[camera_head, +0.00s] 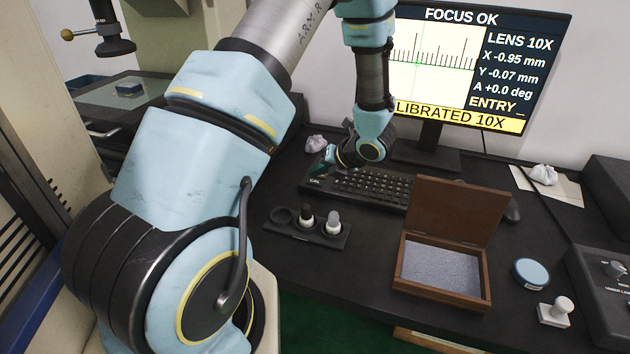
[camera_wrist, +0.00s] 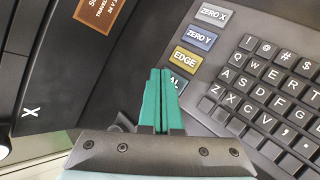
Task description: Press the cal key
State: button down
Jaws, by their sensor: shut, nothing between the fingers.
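The monitor (camera_head: 480,60) reads "FOCUS OK", an "ENTRY" line and a yellow bar ending "LIBRATED 10X".
Above the cal key are the EDGE key (camera_wrist: 186,60), ZERO Y key (camera_wrist: 199,38) and ZERO X key (camera_wrist: 213,15). Letter keys lie to the right. An open wooden box (camera_head: 440,285) and a black holder (camera_head: 290,230) stand in front of the keyboard.

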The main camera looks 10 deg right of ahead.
aim_at(317, 184)
jog(key=shift+r+p, duration=1.6)
jog(key=shift+r, duration=0.95)
